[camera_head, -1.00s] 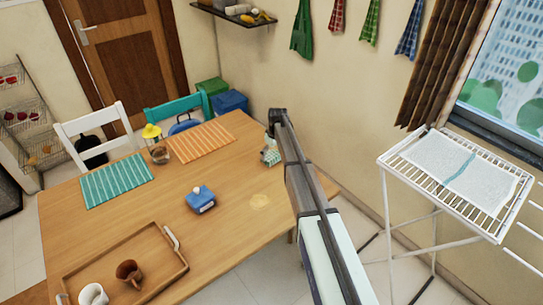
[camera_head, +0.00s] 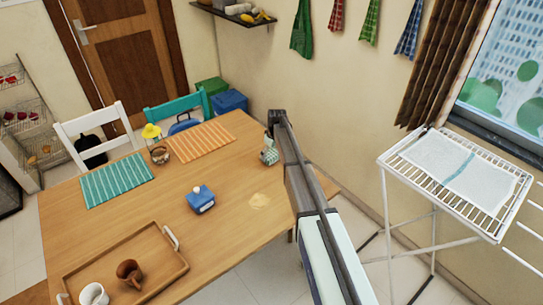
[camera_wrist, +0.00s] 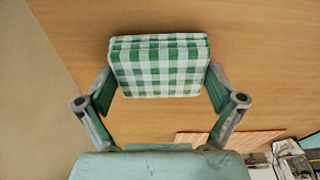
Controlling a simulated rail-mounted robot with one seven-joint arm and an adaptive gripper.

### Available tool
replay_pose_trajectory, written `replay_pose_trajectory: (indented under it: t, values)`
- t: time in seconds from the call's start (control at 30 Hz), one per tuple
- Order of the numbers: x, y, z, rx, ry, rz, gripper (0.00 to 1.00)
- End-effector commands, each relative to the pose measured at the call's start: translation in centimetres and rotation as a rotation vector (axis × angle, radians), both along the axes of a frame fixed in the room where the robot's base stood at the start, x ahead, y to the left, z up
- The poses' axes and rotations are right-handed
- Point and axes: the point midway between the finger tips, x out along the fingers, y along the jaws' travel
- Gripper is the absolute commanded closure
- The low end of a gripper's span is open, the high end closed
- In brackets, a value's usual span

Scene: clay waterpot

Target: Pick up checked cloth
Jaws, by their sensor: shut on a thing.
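The green-and-white checked cloth (camera_wrist: 159,66) is a folded, layered block over the wooden table in the wrist view. My gripper (camera_wrist: 160,84) has one finger at its left side and one at its right side, shut on it. In the head view the checked cloth (camera_head: 269,156) shows small near the table's right back edge, partly hidden by my arm. I cannot tell whether the cloth touches the table.
A white drying rack (camera_head: 440,215) with a towel stands at right. The table is clear around the cloth.

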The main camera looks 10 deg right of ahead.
Motion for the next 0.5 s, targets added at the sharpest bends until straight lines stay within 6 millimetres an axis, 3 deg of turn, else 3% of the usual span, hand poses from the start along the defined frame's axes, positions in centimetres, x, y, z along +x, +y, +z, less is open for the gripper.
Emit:
replay_pose_trajectory:
  t: [0.27,0.5]
  values:
    - [0.0,0.0,3.4,-0.001,-0.003,0.000,0.41]
    - [0.1,0.0,9.5,0.000,-0.004,0.000,0.41]
